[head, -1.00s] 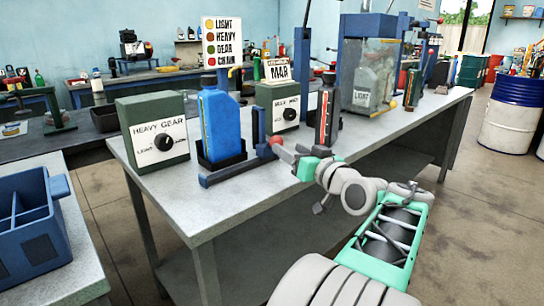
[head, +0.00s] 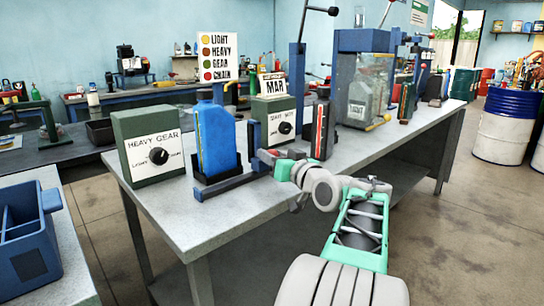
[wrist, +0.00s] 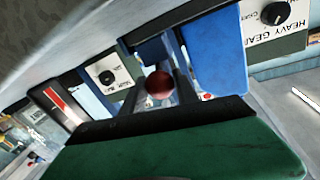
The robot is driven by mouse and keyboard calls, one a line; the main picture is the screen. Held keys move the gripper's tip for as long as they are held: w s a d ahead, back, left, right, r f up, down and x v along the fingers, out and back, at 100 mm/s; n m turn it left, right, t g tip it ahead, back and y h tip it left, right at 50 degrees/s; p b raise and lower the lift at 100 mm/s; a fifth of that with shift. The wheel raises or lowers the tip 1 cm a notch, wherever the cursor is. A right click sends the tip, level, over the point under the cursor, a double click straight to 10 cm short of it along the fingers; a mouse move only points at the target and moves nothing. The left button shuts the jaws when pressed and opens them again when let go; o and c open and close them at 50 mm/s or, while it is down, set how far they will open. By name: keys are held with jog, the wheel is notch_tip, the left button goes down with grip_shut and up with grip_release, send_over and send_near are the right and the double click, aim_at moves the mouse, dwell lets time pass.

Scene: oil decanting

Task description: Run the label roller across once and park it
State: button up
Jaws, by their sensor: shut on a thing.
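The label roller is a blue fixture with a low rail (head: 223,187) in front of a blue jug (head: 214,137) and an upright post (head: 253,143) to the jug's right. Its red knob (wrist: 159,84) shows in the middle of the wrist view, just beyond the green body of my gripper. My gripper (head: 270,157) is beside the post in the head view, shut on the roller's knob. The fingertips are small and partly hidden, so the exact grip is unclear. The jug stands upright in a dark tray, with a yellow stripe on its face.
A green HEAVY GEAR dial box (head: 148,148) stands left of the jug. A second dial box (head: 273,120) and a dark bottle with a red stripe (head: 320,130) stand close right. A blue divided crate (head: 28,235) is at lower left. The bench front (head: 225,225) is clear.

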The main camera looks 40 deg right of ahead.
grip_shut()
dwell(0.9)
